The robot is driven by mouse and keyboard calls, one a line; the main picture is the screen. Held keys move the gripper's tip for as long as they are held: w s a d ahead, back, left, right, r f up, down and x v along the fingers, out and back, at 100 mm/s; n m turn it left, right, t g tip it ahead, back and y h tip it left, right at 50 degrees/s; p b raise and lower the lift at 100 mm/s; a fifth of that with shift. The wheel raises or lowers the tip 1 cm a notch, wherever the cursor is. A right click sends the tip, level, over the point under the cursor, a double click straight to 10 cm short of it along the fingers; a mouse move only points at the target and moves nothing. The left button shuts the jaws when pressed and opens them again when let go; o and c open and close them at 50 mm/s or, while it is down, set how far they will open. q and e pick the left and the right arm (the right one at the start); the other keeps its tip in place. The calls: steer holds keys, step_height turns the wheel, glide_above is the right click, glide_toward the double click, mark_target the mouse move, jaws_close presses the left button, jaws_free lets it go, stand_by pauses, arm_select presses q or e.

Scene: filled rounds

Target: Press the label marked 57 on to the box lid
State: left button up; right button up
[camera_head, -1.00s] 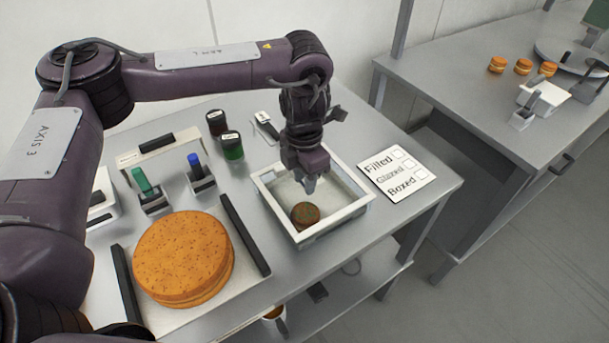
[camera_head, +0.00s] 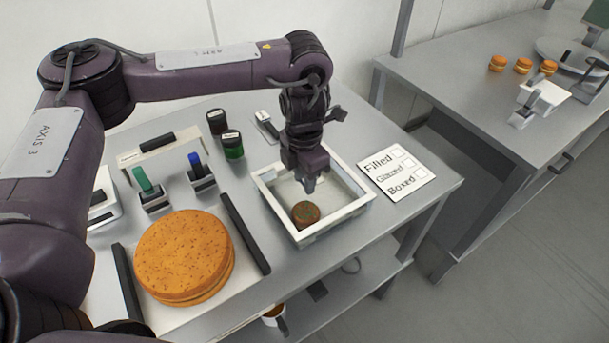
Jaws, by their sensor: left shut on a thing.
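My left gripper (camera_head: 309,184) comes down from above into an open, white-rimmed box (camera_head: 338,222) on the near table. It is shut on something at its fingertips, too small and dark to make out. A round brown-green item (camera_head: 306,213) sits inside the box, just below and nearer than the fingertips. I cannot make out a label marked 57 or a separate box lid. My right gripper is not in view.
A large orange-brown round cake (camera_head: 184,256) lies at the front left between dark bars. Stamps (camera_head: 149,192) and dark jars (camera_head: 232,146) stand behind it. A card reading Filled, Glazed, Boxed (camera_head: 396,172) lies right of the box. Small rounds (camera_head: 522,66) sit on the far table.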

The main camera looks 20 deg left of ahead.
arm_select(q)
steer(key=shift+f, duration=0.3)
steer(key=o, duration=1.2)
step_height(320, 180, up, 7)
steer(key=p, duration=0.7)
steer(key=shift+r, duration=0.1)
steer(key=shift+c, duration=0.4)
